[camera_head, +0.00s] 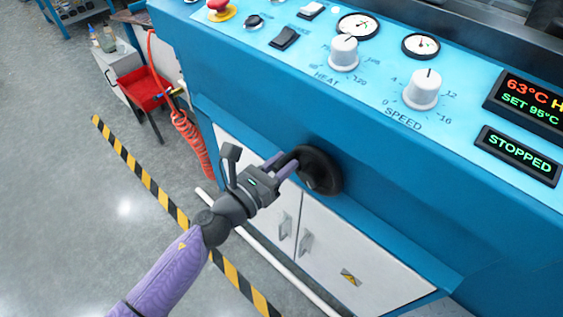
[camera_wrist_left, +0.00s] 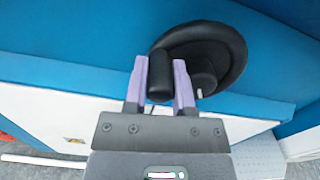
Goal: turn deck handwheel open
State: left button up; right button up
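The deck handwheel (camera_head: 322,170) is a black wheel on the blue front of the machine, below the control panel. It also shows in the left wrist view (camera_wrist_left: 232,52), with a black crank handle (camera_wrist_left: 160,80) sticking out toward me. My left gripper (camera_head: 288,164) is at the wheel's left side, its purple fingers on either side of the handle. In the left wrist view the fingers (camera_wrist_left: 160,68) appear to touch the handle on both sides, with no clear gap. The handle hides part of the wheel there. My right gripper is not in view.
Above the wheel are the heat knob (camera_head: 344,53), the speed knob (camera_head: 422,90) and a display reading STOPPED (camera_head: 518,156). White cabinet doors (camera_head: 330,248) lie below.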

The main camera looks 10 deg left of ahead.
aim_at(321, 194)
pick_arm(q)
jog(key=shift+f, duration=0.1)
grip_shut()
jog(key=f+n, duration=0.1)
jog(key=n, duration=0.2)
jog(key=shift+a+f+b, duration=0.1)
jog(key=shift+f+b, duration=0.05)
jog(key=shift+b, duration=0.2)
jog(key=s+d+f+n, duration=0.1)
jog(key=n, duration=0.6)
jog(key=s+d+f+n+p, duration=0.1)
jog(key=d+f+n, duration=0.1)
jog(key=n, duration=0.5)
jog(key=s+d+f+n+p, duration=0.1)
jog(key=d+f+n, duration=0.1)
jog(key=n, duration=0.5)
jog(key=shift+s+f+n, duration=0.1)
jog(key=shift+s+n, duration=0.2)
jog(key=shift+s, duration=0.05)
jog(key=shift+s+d+n+p, duration=0.25)
jog(key=shift+n+p, duration=0.1)
jog(key=shift+n, duration=0.35)
jog(key=shift+s+d+n+p, duration=0.1)
jog(key=shift+d+n+p, duration=0.2)
jog(key=shift+n, duration=0.4)
jog(key=shift+r, duration=0.2)
